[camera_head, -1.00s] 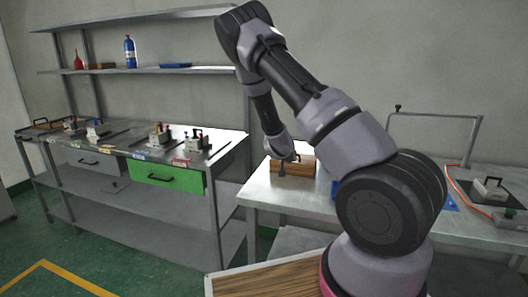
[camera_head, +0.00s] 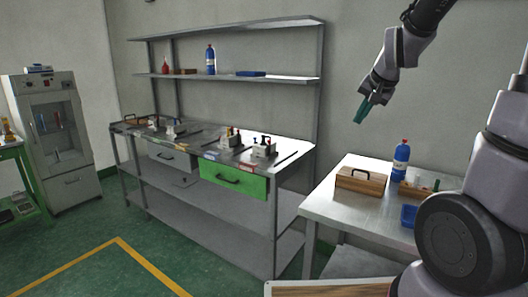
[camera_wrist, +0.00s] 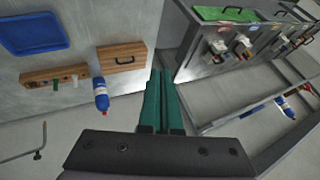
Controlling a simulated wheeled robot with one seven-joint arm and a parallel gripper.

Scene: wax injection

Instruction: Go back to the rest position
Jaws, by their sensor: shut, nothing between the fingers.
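My gripper (camera_head: 362,110) is raised in the air above and left of the blue bottle in the head view, with its green fingers pointing down. In the wrist view my gripper (camera_wrist: 160,85) shows its two green fingers together with nothing between them. My arm is lifted at the right of the head view. No object touches the fingers.
The right table (camera_head: 325,205) holds a wooden box (camera_head: 361,182), a blue bottle (camera_head: 401,160), a wooden block with tools (camera_head: 418,190) and a blue tray (camera_head: 408,215). Left stands a shelf bench with a green drawer (camera_head: 233,178). A cabinet (camera_head: 55,140) stands far left.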

